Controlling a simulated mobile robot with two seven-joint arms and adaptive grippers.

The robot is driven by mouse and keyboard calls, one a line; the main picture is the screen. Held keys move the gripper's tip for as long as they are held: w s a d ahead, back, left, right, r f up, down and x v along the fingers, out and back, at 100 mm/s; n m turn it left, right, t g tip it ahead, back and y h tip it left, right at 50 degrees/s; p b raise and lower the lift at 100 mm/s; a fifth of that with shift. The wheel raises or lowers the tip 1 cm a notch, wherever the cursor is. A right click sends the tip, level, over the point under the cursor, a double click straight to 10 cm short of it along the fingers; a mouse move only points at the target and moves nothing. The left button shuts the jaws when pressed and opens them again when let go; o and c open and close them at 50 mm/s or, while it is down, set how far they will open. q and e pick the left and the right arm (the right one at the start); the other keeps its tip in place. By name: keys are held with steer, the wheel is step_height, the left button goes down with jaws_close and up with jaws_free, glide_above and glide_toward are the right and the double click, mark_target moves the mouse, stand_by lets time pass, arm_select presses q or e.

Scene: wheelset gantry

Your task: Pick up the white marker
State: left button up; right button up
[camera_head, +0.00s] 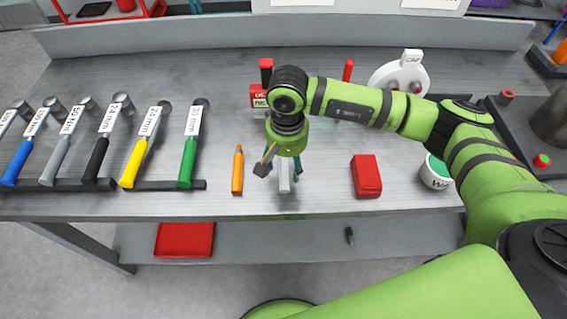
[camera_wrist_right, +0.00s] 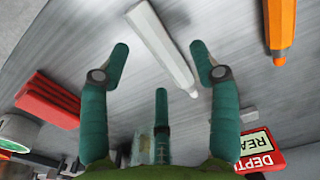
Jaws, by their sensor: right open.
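The white marker (camera_head: 284,180) lies on the grey workbench near its front edge, partly hidden by my right gripper in the head view. In the right wrist view the white marker (camera_wrist_right: 162,45) shows as a pale bar slanting between the fingertips, with its narrow tip toward the right finger. My right gripper (camera_head: 281,165) points down over the marker. Its teal fingers (camera_wrist_right: 160,62) are spread apart, with the marker beyond them and not clamped. My left gripper is not in view.
An orange marker (camera_head: 238,172) lies left of the gripper, and a red box (camera_head: 366,176) lies right. A white cup (camera_head: 436,173) stands further right. A red labelled block (camera_wrist_right: 262,150) shows in the wrist view.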

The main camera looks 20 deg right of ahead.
steer(key=shift+f, duration=1.2)
jaws_close()
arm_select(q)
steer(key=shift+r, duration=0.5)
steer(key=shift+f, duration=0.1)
arm_select(e)
steer(key=shift+r, duration=0.1)
steer(key=shift+w+r+b, duration=0.1)
steer(key=shift+r+b, duration=0.35)
steer(key=shift+r, duration=0.15)
steer(key=r, duration=0.1)
steer(key=r+b, duration=0.1)
steer(key=r, duration=0.1)
steer(key=shift+s+b, duration=0.3)
steer(key=shift+s, duration=0.05)
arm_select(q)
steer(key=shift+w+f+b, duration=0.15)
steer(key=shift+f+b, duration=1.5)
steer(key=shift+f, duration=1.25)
arm_select(e)
steer(key=s+d+r, duration=0.1)
steer(key=s+r, duration=0.5)
steer(key=s, duration=0.5)
steer(key=shift+d+r, duration=0.2)
steer(key=shift+r, duration=0.15)
